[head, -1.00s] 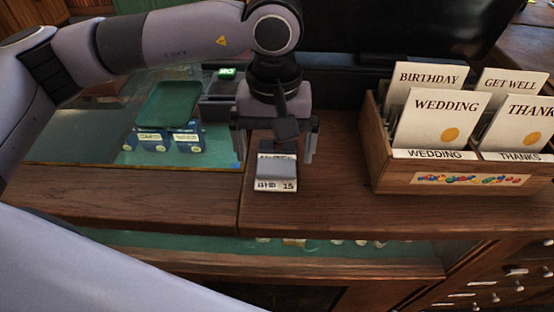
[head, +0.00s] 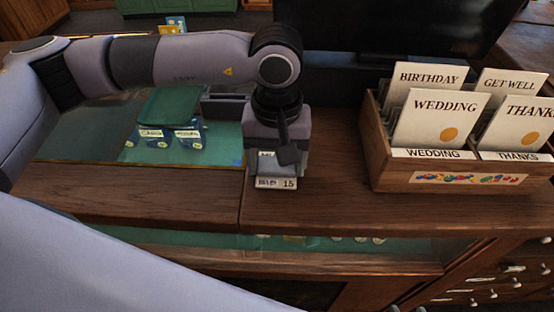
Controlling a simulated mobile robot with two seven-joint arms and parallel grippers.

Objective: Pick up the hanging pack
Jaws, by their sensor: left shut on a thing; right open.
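The hanging pack (head: 276,183) is a small pale pack with a printed strip reading 15, on the wooden counter near its front edge. My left gripper (head: 278,168) points down over it from above and is shut on it. The gripper and wrist hide the pack's upper part; its printed lower strip shows below. I cannot tell whether the pack still touches the counter. My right gripper is not in view.
A wooden card box (head: 450,178) with several labelled cards stands to the right. A green tray (head: 171,106) and small blue boxes (head: 170,138) sit on the glass top at left. A dark screen (head: 390,25) stands behind. Bare counter (head: 335,170) lies between pack and card box.

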